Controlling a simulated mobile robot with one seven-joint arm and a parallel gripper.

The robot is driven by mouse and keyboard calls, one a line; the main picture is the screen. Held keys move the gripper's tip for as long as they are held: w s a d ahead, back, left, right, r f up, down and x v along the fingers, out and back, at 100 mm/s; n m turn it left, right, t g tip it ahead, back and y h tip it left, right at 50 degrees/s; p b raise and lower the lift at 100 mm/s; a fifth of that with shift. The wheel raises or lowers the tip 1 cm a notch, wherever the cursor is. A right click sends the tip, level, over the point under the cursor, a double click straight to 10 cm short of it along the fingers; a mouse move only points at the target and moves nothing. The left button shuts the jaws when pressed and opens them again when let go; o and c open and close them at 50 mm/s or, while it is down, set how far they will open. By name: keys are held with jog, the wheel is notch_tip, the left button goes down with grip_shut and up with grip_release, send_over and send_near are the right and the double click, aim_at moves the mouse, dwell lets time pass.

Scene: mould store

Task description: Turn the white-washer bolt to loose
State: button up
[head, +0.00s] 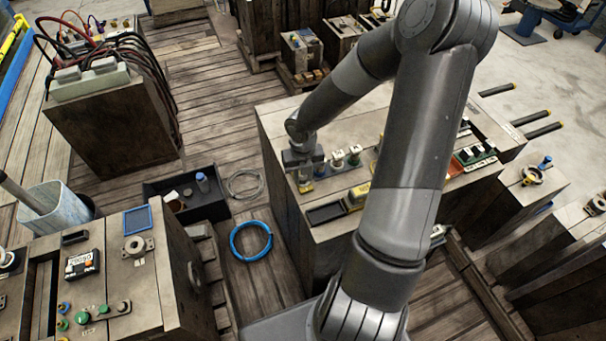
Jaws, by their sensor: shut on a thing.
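My gripper (304,173) points down at the left end of a short row of small fittings on the wooden block's top (300,115). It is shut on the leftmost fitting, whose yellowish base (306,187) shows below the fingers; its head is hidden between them. To its right stand a second upright fitting (337,160) and a third one (354,155), both pale with dark tops. They are too small for me to tell which one has the white washer or how far any is turned.
A dark tray (326,214) and a yellow item (358,193) lie in front of the row. My own arm covers the block's middle. A green tray (475,155) with dark pieces is at the right. A blue hose coil (251,241) lies on the floor left of the block.

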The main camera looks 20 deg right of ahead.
aim_at(303, 177)
jog(key=n, duration=0.4)
jog(key=shift+n, duration=0.3)
jog(key=n, duration=0.4)
jog(key=shift+s+n, duration=0.1)
jog(key=shift+n, duration=0.3)
jog(key=o, duration=1)
jog(key=shift+r, duration=0.15)
notch_tip(303, 177, up, 10)
jog(key=shift+r, duration=0.25)
dwell(0.5)
